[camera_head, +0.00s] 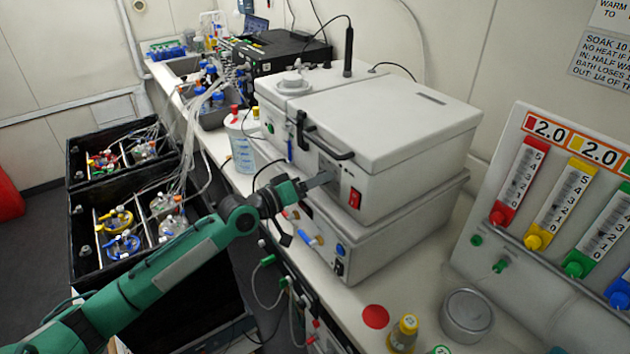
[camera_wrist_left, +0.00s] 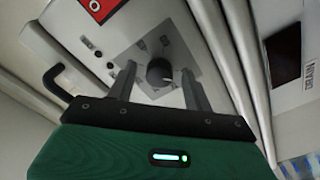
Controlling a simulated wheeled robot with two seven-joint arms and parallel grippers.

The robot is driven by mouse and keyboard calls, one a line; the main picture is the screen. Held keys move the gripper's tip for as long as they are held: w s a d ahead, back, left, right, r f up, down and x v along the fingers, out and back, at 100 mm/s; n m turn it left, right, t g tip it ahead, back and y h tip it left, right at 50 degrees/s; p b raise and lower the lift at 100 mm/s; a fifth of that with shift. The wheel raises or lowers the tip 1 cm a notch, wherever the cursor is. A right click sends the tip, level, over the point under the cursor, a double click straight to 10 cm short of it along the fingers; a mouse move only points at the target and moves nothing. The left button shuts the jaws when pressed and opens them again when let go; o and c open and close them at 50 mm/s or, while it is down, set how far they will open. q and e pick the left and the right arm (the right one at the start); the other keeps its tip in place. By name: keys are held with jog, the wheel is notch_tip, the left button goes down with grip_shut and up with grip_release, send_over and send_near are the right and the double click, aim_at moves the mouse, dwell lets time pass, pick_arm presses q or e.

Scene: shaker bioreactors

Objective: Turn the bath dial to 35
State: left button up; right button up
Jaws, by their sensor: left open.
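The bath is a white lidded box (camera_head: 400,140) on the bench, with a red switch (camera_head: 354,198) on its front. Its black round dial (camera_wrist_left: 160,72) sits on a grey plate in the left wrist view. In the head view the dial is hidden behind my left gripper (camera_head: 322,180), which points at the bath's front panel. In the left wrist view my left gripper (camera_wrist_left: 160,88) is open, with one finger on each side of the dial. I cannot tell whether the fingers touch it. The dial's setting is too small to read. My right gripper is not in view.
A black lid handle (camera_head: 325,140) sticks out above the panel. Below the bath is another white unit (camera_head: 350,240) with hoses. A panel of coloured flow tubes (camera_head: 560,200) stands at right. Bottles (camera_head: 404,334) and a metal pot (camera_head: 466,315) stand at the bench's front.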

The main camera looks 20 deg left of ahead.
pick_arm(q)
jog(key=c, duration=1)
jog(key=shift+o, duration=0.2)
jog(key=shift+a+m+b, duration=0.1)
jog(key=shift+m+b, duration=1.6)
jog(key=shift+m, duration=11.7)
